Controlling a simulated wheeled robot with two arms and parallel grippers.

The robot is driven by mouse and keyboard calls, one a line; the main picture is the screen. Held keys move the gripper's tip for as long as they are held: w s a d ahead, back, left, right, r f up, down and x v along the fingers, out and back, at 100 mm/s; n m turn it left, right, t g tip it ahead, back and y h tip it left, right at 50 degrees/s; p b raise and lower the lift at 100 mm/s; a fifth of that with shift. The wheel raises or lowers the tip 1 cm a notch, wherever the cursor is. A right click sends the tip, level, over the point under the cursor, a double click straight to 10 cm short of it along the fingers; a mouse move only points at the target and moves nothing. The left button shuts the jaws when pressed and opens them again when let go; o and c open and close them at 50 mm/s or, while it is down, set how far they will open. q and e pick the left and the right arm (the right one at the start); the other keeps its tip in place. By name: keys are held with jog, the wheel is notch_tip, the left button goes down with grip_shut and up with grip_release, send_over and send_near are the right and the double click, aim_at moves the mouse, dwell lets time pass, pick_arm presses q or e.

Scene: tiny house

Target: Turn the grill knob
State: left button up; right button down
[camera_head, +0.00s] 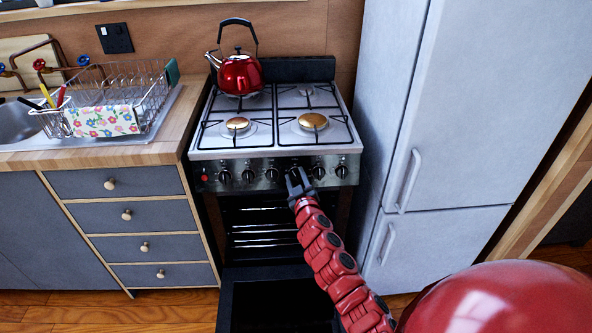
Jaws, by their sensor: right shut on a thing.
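The stove (208,139) stands against the back wall, with a row of several black knobs (248,176) along its front panel. My right gripper (296,177) is at this panel, right of its middle. It is shut on a knob, which the gripper mostly hides; I take it to be the grill knob, but cannot read any markings. One knob (318,172) shows just right of the gripper and another (341,171) further right. My left gripper is not in view.
A red kettle (240,75) sits on the back left burner. The oven door (278,305) hangs open below the panel. A grey fridge (455,120) stands close on the right. Drawers (125,214) and a counter with a dish rack (120,100) are on the left.

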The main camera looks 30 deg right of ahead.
jog(key=n+p, duration=0.2)
jog(key=n+y+p, duration=0.1)
jog(key=n+p, duration=0.1)
jog(key=p, duration=0.1)
jog(key=n+y+p, duration=0.1)
jog(key=n+p, duration=0.1)
jog(key=n, duration=0.1)
jog(key=shift+a+r+g, duration=0.1)
jog(key=shift+r+g, duration=0.2)
jog(key=shift+f+n+g+y+p, duration=0.3)
jog(key=shift+n+y+p, duration=0.2)
jog(key=shift+n+p, duration=0.85)
jog(key=shift+c, duration=2.1)
grip_release()
jog(key=shift+f, duration=0.1)
jog(key=shift+s, duration=0.1)
jog(key=shift+s, duration=0.55)
jog(key=b+v, duration=0.1)
jog(key=v, duration=1.5)
